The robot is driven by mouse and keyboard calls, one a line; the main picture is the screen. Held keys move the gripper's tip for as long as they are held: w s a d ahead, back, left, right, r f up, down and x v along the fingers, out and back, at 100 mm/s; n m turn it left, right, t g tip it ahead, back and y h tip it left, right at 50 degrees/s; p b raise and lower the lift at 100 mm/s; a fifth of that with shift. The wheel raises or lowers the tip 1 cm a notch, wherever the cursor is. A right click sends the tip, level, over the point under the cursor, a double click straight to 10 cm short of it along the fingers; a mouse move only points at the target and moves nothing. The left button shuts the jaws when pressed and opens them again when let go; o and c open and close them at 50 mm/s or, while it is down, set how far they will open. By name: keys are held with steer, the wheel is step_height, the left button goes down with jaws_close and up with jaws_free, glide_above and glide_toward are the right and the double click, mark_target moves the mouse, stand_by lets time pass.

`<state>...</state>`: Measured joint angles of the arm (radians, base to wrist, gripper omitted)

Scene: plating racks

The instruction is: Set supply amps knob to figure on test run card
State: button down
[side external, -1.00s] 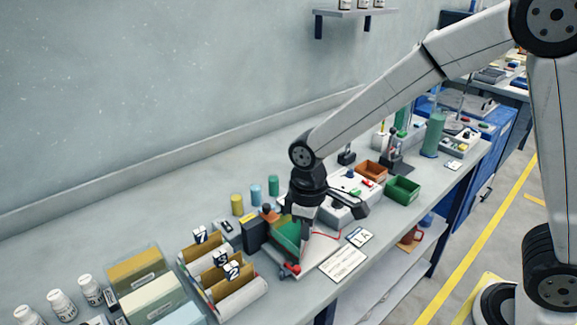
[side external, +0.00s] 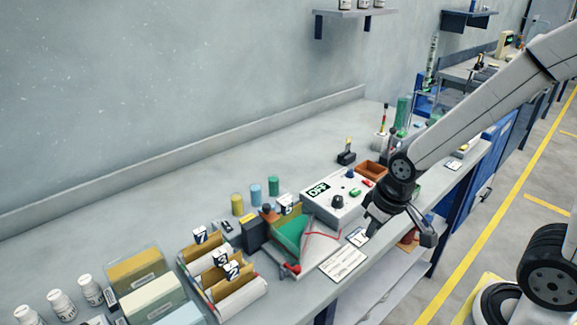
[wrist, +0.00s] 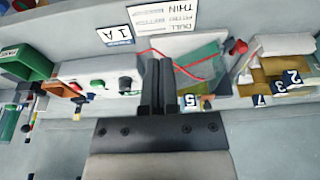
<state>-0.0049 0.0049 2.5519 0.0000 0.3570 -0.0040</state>
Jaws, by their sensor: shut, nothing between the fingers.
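The white supply box (side external: 345,205) stands on the bench with a dark display reading OFF (side external: 318,189). In the wrist view the box (wrist: 100,70) shows a black knob (wrist: 126,84), a green button (wrist: 97,86) and a red button (wrist: 76,85). A white printed card (side external: 343,263) lies flat at the front edge; in the wrist view its large words read DULL and THIN (wrist: 165,16). Beside it is a small tag (side external: 358,237) reading 1 A. My gripper (side external: 371,230) is shut and empty, in front of the box near the tag.
A white tray with a green panel and red wire (side external: 318,248) lies left of the box. Numbered racks (side external: 235,290) stand farther left. Orange (side external: 371,170) and green bins are at the right, the green one partly hidden by my arm.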

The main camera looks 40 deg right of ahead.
steer(key=c, duration=1.1)
jaws_free()
steer(key=shift+s+d, duration=0.1)
steer(key=o, duration=0.8)
steer(key=shift+w+d, duration=0.1)
steer(key=shift+w, duration=0.3)
steer(key=w+d+n+g, duration=0.1)
steer(key=w+d, duration=0.3)
steer(key=w, duration=0.5)
steer(key=shift+w+r, duration=0.15)
steer(key=shift+r, duration=0.25)
steer(key=n+g, duration=0.2)
glide_above(337, 197)
steer(key=shift+d+f, duration=0.1)
steer(key=shift+f, duration=0.05)
steer(key=shift+f, duration=0.1)
steer(key=shift+f, duration=3.8)
steer(key=shift+c, duration=0.2)
jaws_close()
